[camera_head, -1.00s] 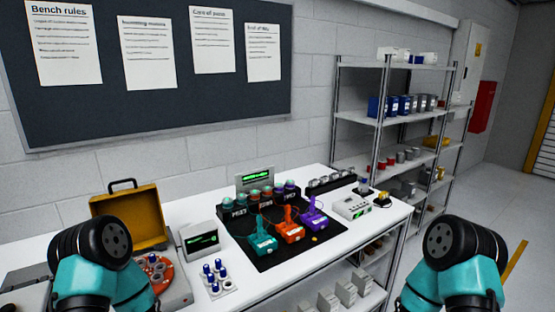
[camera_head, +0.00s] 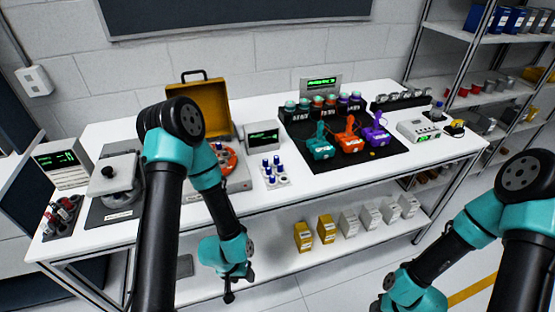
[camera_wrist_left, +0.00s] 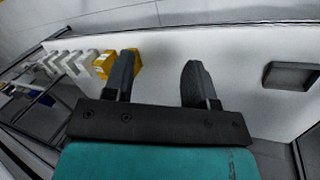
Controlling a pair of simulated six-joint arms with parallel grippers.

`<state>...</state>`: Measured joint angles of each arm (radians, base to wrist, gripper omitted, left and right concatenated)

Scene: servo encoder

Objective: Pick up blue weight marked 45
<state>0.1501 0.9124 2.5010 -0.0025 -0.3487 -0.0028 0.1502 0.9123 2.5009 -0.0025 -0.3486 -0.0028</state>
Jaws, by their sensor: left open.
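Several blue-topped pieces (camera_head: 274,162) stand upright on a small white tray (camera_head: 283,184) on the bench, left of the black mat. They may be the blue weights, but no number can be read on them, so I cannot tell which is marked 45. My left gripper (camera_head: 231,296) hangs low in front of the bench, below the tabletop and well away from these pieces. The left wrist view shows it open and empty (camera_wrist_left: 157,75), with the lower shelf behind its fingers. My right arm shows at the right, but its gripper is out of frame.
The black mat (camera_head: 380,153) holds teal, orange and purple devices. An orange round holder (camera_head: 228,157) is partly behind my left arm. Yellow boxes (camera_head: 303,237) and white boxes (camera_head: 349,222) stand on the lower shelf. A dark tray (camera_wrist_left: 290,75) lies there too. The table's front edge is clear.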

